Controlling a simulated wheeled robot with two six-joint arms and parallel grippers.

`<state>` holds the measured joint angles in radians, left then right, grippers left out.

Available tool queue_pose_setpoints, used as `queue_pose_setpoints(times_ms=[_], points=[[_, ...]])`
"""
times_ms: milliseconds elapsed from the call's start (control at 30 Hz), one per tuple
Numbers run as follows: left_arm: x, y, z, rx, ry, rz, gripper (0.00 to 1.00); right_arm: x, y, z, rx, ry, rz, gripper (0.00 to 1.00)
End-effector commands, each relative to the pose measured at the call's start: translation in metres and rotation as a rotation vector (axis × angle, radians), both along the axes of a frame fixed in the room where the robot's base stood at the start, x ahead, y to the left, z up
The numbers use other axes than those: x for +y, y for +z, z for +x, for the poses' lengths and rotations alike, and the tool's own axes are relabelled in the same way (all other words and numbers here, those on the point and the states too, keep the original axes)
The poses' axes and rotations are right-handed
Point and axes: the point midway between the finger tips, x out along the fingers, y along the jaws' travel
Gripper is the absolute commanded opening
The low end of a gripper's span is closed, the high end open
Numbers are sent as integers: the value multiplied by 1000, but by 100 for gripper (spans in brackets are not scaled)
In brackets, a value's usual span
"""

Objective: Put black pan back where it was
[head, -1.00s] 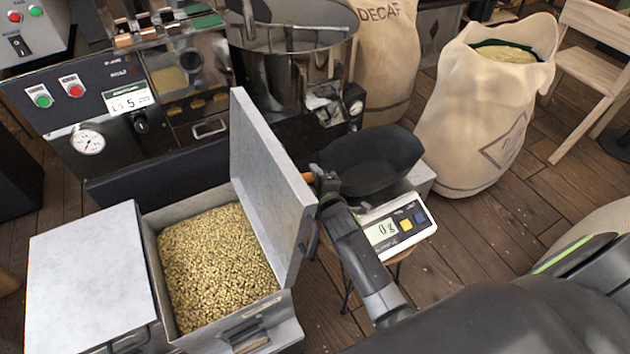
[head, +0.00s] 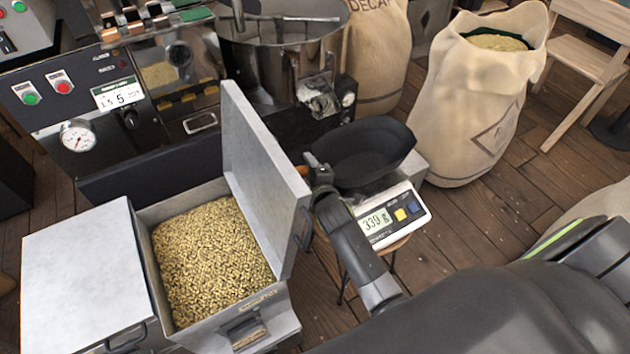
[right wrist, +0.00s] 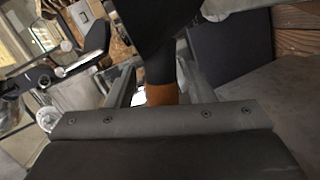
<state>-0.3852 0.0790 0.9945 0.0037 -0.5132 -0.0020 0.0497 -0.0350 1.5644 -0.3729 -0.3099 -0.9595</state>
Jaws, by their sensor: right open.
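The black pan (head: 368,150), a scoop-like dish, rests on the weighing scale (head: 420,213), whose display reads about 339 g. Its brown handle (head: 303,170) points left toward the open bin lid. My right gripper (head: 316,172) is at the handle and is open, partly hidden by its own wrist. In the right wrist view the brown handle (right wrist: 162,94) lies between the two open fingers, with the dark pan (right wrist: 150,20) beyond. I cannot tell whether a finger touches the handle. My left gripper is not in view.
An open metal bin (head: 290,312) of beans stands at left, its raised lid (head: 262,185) close to my right gripper. The roaster (head: 130,150) stands behind. A burlap sack (head: 465,120) stands right of the scale. Wooden floor (head: 520,220) is bare at right.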

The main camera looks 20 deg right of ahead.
Motion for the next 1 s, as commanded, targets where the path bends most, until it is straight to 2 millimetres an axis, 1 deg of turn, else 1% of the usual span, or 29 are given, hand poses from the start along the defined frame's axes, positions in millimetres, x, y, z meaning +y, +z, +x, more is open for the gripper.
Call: queue_pose_setpoints(times_ms=[200,400,500,600,800,1000], points=[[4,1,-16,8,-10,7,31,3,12,-37,4,-2,5,48],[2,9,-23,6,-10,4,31,7,22,-76,4,-2,5,48],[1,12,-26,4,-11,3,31,8,26,-92,2,-2,4,48],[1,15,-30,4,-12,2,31,10,28,-104,3,-1,3,48],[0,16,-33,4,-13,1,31,11,30,-115,0,-1,1,48],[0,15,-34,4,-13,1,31,11,30,-116,0,0,0,48]])
